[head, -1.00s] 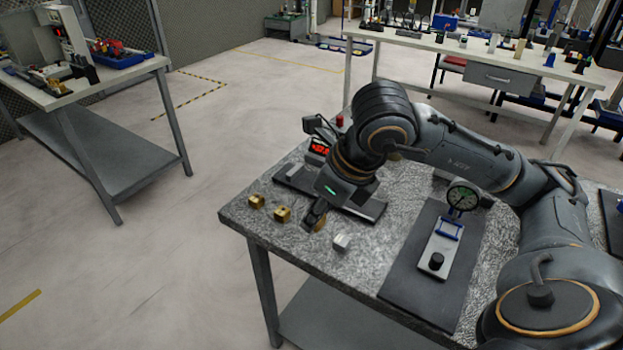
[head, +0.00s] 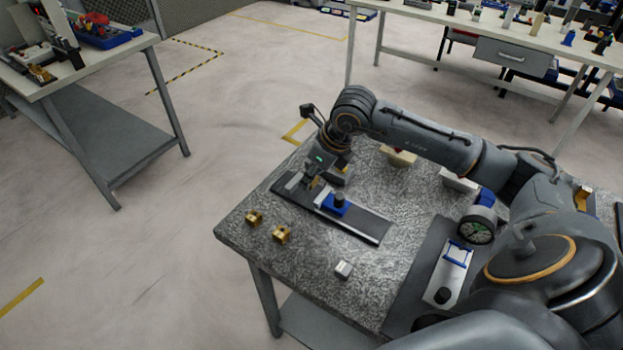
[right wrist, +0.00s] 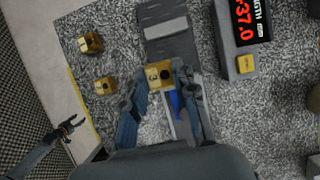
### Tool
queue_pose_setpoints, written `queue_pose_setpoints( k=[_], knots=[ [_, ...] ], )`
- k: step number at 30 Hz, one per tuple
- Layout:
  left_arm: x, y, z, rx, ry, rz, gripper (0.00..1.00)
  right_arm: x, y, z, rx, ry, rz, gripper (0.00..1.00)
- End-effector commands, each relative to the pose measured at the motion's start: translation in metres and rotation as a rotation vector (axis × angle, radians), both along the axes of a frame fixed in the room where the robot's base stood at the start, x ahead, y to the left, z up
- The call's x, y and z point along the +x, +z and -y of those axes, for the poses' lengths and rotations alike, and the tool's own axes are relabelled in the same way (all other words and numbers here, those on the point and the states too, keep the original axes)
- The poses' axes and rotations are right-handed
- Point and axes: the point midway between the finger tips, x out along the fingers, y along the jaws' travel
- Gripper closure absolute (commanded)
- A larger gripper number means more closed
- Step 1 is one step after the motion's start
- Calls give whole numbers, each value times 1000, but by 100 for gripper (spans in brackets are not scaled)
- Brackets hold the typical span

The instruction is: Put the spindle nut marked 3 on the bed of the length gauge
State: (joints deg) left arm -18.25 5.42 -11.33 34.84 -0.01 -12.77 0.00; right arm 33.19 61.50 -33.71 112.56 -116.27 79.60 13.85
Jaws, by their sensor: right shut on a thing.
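My right gripper (head: 312,188) is shut on the brass spindle nut marked 3 (right wrist: 158,75), seen between its fingertips (right wrist: 162,82) in the right wrist view. It holds the nut over the dark bed of the length gauge (head: 362,229), near the grey end block (right wrist: 166,28). Whether the nut touches the bed cannot be told. The gauge's blue slider (head: 336,208) with a black knob is to the right of the gripper in the head view. The gauge's red display (right wrist: 243,20) ends in 37.0.
Two other brass nuts (head: 254,218) (head: 281,234) stand on the granite top left of the gauge. A silver block (head: 343,269) lies near the front edge. A dial gauge (head: 477,228) on a dark mat (head: 415,285) stands at the right, beside my right arm.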

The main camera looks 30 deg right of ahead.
Motion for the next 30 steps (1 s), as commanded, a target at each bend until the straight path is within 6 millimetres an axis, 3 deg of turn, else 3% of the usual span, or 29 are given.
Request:
queue_pose_setpoints(
  k=[3, 7, 16, 28, 29, 30],
  knots=[
    [23, 7, 10, -13, 3, 35, 50, 11, -13, 6, 1, -1, 2, 100],
    [38, 9, 21, -28, 6, 59, 50, 16, -20, 9, 0, 1, 2, 100],
    [24, 14, 18, -24, 3, 36, 50, 19, -54, 12, 1, 0, 2, 100],
    [17, 8, 13, -17, 2, 26, 50, 20, -62, 12, 1, 0, 4, 100],
    [17, 8, 14, -17, 2, 26, 50, 20, -62, 12, 0, 0, 3, 70],
    [18, 9, 13, -17, 2, 27, 50, 20, -61, 12, 0, 0, 3, 62]
  ],
)
